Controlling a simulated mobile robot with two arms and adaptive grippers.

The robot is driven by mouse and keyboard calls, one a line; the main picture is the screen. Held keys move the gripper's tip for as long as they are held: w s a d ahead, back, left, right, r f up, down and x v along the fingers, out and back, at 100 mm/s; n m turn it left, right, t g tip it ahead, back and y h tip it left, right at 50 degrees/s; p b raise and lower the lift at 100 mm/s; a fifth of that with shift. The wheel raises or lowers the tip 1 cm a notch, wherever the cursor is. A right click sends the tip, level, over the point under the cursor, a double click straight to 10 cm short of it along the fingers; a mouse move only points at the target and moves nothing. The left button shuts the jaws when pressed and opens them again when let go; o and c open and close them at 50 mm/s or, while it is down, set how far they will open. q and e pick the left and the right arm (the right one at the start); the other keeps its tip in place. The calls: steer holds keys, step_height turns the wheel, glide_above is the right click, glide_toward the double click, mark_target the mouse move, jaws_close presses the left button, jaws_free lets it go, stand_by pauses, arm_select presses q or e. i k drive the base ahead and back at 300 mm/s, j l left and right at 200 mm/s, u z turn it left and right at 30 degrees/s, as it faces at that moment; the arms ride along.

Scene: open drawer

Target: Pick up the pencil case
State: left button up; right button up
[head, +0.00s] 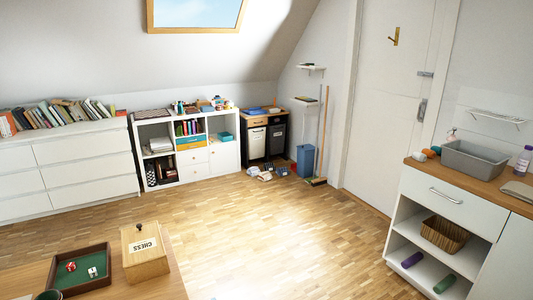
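I cannot make out a pencil case for certain in the head view. Small mixed items lie on top of the white cube shelf (215,145) at the back and on the floor beside it, too small to tell apart. Neither of my grippers is in view.
A wooden table (22,279) at the lower left bears a chess box (145,262) and a dark tray (64,286) with dice. A white dresser (85,160) lines the left wall. A white counter unit (452,205) stands right, near a closed door (385,110). The middle floor is clear.

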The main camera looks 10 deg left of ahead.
mark_target(148, 152)
steer(key=i+l, duration=0.2)
steer(key=l, duration=0.2)
steer(key=i+l, duration=0.2)
steer(key=l, duration=0.2)
steer(key=i+l+u, duration=0.1)
steer(key=l, duration=0.25)
steer(key=i+l, duration=0.25)
steer(key=l, duration=0.2)
steer(key=i+u, duration=0.3)
steer(key=i, duration=0.2)
steer(key=i+l+u, duration=0.1)
steer(key=i+u, duration=0.2)
steer(key=i, duration=0.25)
steer(key=i+l+u, duration=0.2)
steer(key=i+u, duration=0.15)
steer(key=i, duration=0.15)
steer(key=i+u, duration=0.2)
steer(key=i, duration=0.85)
steer(key=i+u, duration=0.2)
steer(key=i, duration=0.8)
steer(key=i+u, duration=0.15)
steer(key=i, duration=0.55)
steer(key=i+l+u, duration=0.15)
steer(key=i, duration=0.5)
steer(key=i+l+u, duration=0.2)
steer(key=i, duration=0.5)
steer(key=j, duration=0.1)
